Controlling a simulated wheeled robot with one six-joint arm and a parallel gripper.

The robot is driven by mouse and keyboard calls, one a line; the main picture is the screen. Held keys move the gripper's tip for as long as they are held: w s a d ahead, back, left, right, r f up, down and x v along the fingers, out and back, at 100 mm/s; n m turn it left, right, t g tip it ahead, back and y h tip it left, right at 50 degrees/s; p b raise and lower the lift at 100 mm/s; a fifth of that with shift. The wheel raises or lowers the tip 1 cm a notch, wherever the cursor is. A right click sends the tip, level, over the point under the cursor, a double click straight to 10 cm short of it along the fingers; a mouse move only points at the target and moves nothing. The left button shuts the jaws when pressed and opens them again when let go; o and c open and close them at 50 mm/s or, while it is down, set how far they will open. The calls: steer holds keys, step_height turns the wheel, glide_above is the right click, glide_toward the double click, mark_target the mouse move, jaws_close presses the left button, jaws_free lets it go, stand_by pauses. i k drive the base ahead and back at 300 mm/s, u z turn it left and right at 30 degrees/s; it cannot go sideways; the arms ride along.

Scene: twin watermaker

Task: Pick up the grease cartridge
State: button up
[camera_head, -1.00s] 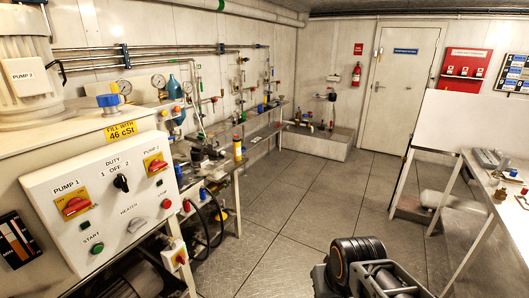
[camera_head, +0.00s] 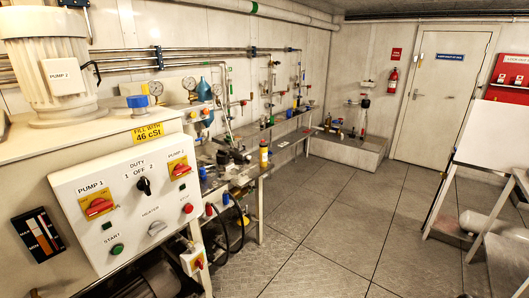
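A control panel (camera_head: 130,205) on a cabinet with a pump motor (camera_head: 58,82) fills the near left. Hoses hang under the bench (camera_head: 290,137). The tiled floor (camera_head: 335,215) is open in the middle. A white-panelled table (camera_head: 495,135) stands at right.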

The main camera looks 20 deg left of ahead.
mark_target(263, 147)
steer(key=u, duration=0.25)
steer(key=i, duration=1.75)
steer(key=u, duration=1.1)
steer(key=i, duration=1)
steer(key=u, duration=1.5)
steer(key=i, duration=0.45)
steer(key=u, duration=0.35)
